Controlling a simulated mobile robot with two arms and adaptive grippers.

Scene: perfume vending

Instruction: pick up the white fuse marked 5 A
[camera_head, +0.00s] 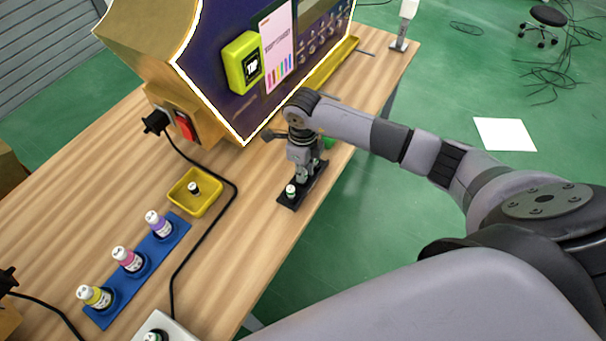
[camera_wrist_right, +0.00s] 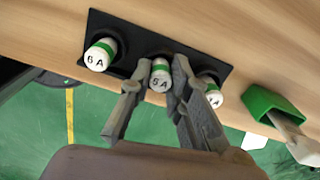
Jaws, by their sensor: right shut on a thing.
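A black holder (camera_wrist_right: 122,28) on the wooden table carries three white fuses with green bands. In the right wrist view, the middle fuse (camera_wrist_right: 160,72) seems to read 5 A. The left fuse (camera_wrist_right: 100,54) looks like 6 A, but the print is small. The right fuse (camera_wrist_right: 212,92) shows an A, its number partly hidden by a finger. My right gripper (camera_wrist_right: 154,98) is shut on the middle fuse, one finger on each side, at the holder. In the head view, my right gripper (camera_head: 301,176) points down over the holder (camera_head: 286,203). My left gripper is not in view.
A dark vending machine (camera_head: 220,60) stands behind my right gripper. A yellow tray (camera_head: 178,203), a blue rack (camera_head: 172,238) with three bottles and a black cable (camera_head: 236,186) lie to the left. A green-handled item (camera_wrist_right: 268,101) is beside the holder. The table edge is close.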

